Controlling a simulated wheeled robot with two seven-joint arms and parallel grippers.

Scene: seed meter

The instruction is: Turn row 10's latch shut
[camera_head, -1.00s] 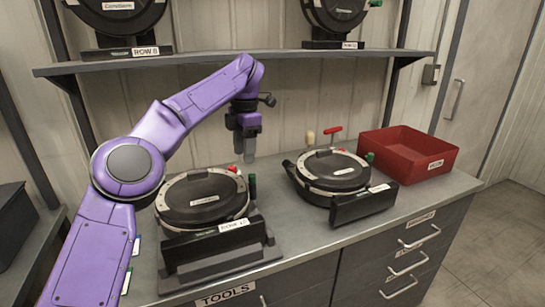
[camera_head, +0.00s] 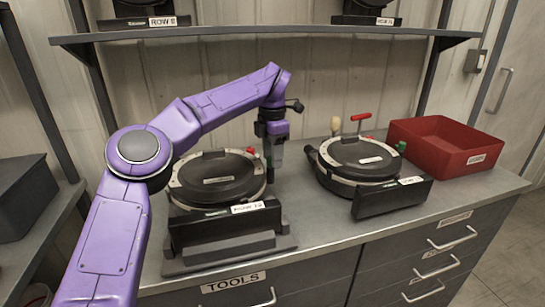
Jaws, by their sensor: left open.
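The left seed meter (camera_head: 215,178), a round dark lidded housing with a pale rim, sits on a black stand on the bench. Its front label (camera_head: 248,207) starts with ROW; the number is too small to read surely. A small red part (camera_head: 250,150) shows at its back right rim. My left gripper (camera_head: 275,158) points down at the right rear edge of this meter, just right of the red part. Its jaws are open; I cannot tell whether they touch anything. The green latch handle at this rim is mostly hidden by the gripper. My right gripper is out of view.
A second meter (camera_head: 358,158) stands to the right, with a green knob (camera_head: 401,147). Behind it are a red T-handle (camera_head: 361,117) and a cream-knobbed tool (camera_head: 336,124). A red bin (camera_head: 440,163) is at the right. A shelf (camera_head: 270,33) runs above my arm.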

